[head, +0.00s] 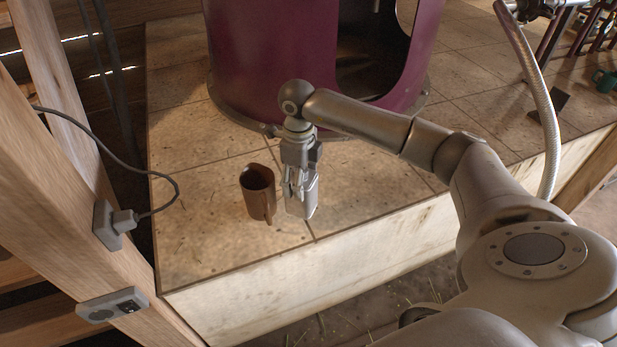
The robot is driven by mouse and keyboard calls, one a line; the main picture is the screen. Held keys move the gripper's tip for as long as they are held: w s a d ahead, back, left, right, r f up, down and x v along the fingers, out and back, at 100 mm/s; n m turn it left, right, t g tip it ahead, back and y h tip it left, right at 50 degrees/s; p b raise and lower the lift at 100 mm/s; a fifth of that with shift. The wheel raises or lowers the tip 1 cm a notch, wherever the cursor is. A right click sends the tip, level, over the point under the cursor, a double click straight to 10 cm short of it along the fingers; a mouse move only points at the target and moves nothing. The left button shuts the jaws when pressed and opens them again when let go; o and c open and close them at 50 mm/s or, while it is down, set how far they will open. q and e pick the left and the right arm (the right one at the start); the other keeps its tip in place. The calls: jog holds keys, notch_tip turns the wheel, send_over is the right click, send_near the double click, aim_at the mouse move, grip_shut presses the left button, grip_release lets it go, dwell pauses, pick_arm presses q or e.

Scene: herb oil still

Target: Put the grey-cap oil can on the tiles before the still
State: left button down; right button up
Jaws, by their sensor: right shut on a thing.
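My right gripper (297,194) points down over the tiles (205,235) in front of the still (245,60). It is shut on a pale grey metal thing (311,199), which I take as the grey-cap oil can. The fingers cover most of it and its cap cannot be made out. Its lower end is close to the tiles; whether it touches them I cannot tell. The still is a large dark-purple drum with a tall opening on its right side. My left gripper is not in view.
A brown open cup (257,196) stands on the tiles just left of my right gripper. The tiled platform ends in a pale front edge (350,260). A wooden post with a socket and cable (165,180) stands at left. Tiles left of the cup are clear.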

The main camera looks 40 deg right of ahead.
notch_tip(320, 180, down, 4)
jog(key=shift+r, duration=0.15)
jog(key=shift+f, duration=0.25)
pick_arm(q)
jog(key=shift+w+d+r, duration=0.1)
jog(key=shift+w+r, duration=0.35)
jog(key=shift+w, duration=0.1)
pick_arm(e)
jog(key=shift+f, duration=0.1)
jog(key=o, duration=1.1)
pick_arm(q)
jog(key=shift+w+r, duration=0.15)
